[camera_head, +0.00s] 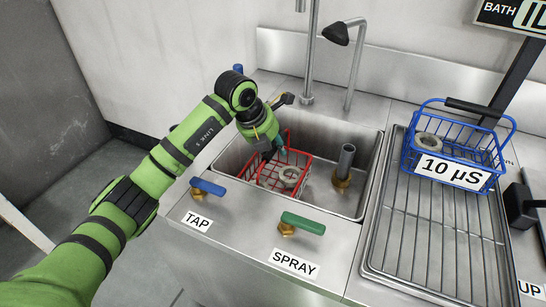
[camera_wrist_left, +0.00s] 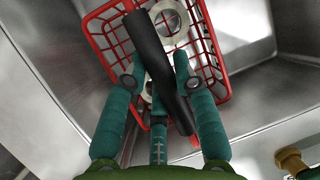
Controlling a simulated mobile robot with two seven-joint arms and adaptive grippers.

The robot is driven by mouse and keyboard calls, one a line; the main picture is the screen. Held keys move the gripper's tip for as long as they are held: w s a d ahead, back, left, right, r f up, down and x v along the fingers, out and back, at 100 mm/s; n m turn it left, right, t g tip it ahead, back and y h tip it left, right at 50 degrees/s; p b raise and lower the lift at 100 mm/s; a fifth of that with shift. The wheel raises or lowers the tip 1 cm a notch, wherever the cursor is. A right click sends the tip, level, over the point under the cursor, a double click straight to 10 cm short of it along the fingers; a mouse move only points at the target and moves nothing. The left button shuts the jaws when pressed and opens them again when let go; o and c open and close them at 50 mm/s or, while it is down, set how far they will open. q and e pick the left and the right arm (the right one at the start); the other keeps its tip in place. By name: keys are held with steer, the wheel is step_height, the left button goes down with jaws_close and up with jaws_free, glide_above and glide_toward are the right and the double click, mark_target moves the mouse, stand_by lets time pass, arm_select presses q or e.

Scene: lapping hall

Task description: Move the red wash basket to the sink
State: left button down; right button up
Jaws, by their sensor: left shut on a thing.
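The red wash basket (camera_head: 270,179) is down inside the sink (camera_head: 325,199), in its left part. It holds pale rings. In the left wrist view the gripper (camera_wrist_left: 160,92) is shut on the basket's black handle (camera_wrist_left: 152,52). The red wire basket (camera_wrist_left: 222,85) with its rings lies beyond the handle. I cannot tell whether the basket touches the sink floor. My right gripper is not in view.
A standing pipe (camera_head: 345,160) is in the sink, right of the basket. Blue tap lever (camera_head: 207,187) and green spray lever (camera_head: 303,223) stand at the front edge. A blue basket (camera_head: 462,150) marked 10 µS sits on the drainboard (camera_head: 432,235). Tall spouts (camera_head: 310,60) rise behind.

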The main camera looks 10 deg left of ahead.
arm_select(q)
steer(key=shift+f, duration=1.55)
steer(key=c, duration=1)
jaws_free()
steer(key=shift+f, duration=0.2)
steer(key=shift+s, duration=0.1)
steer(key=shift+r, duration=0.1)
steer(key=v, duration=1.2)
